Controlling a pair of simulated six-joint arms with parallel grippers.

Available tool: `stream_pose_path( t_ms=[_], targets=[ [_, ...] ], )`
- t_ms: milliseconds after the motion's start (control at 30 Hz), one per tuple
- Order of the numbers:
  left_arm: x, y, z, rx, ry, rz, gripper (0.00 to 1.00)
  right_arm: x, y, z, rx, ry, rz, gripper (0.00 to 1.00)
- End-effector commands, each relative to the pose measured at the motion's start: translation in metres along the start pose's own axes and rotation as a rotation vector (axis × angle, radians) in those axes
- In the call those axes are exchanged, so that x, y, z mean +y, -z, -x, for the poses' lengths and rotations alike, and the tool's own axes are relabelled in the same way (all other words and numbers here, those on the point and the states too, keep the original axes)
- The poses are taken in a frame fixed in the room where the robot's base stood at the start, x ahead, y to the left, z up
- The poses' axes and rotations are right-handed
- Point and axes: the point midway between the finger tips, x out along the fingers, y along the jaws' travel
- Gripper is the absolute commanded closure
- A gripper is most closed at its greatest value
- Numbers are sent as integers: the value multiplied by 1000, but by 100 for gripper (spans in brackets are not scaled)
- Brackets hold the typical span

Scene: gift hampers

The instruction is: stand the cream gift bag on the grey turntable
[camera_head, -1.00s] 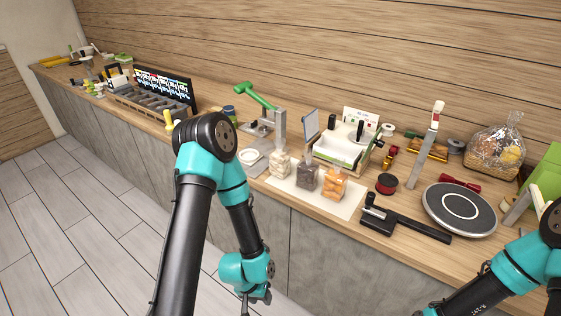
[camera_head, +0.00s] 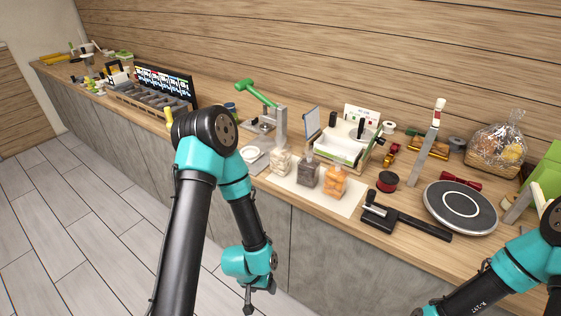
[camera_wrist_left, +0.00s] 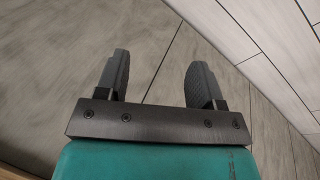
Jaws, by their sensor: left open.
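The grey turntable (camera_head: 482,222) is a round disc with a pale ring on top, near the front edge of the counter at the right. Nothing stands on it. I cannot make out a cream gift bag in either view. My left gripper (camera_head: 248,299) hangs low in front of the counter, over the floor and well left of the turntable.
A black sealer-like tool (camera_head: 405,220) lies left of the turntable. A pale mat (camera_head: 345,207) carries small filled bags. A cellophane-wrapped basket (camera_head: 495,150) and a green object (camera_head: 547,178) stand behind and right. A dark red item (camera_head: 460,180) lies behind the turntable.

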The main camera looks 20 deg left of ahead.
Motion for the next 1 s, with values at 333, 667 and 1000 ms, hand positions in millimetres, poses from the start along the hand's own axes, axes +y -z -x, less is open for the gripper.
stream_pose_path(
  t_ms=[333,667,1000],
  targets=[
    [51,171,113,594,176,-91,38,0,0,0,0,0,0,57],
    [121,254,294,1044,404,-5,38,0,0,0,0,0,0,57],
    [138,256,347,1110,472,58,38,0,0,0,0,0,0,57]
  ],
)
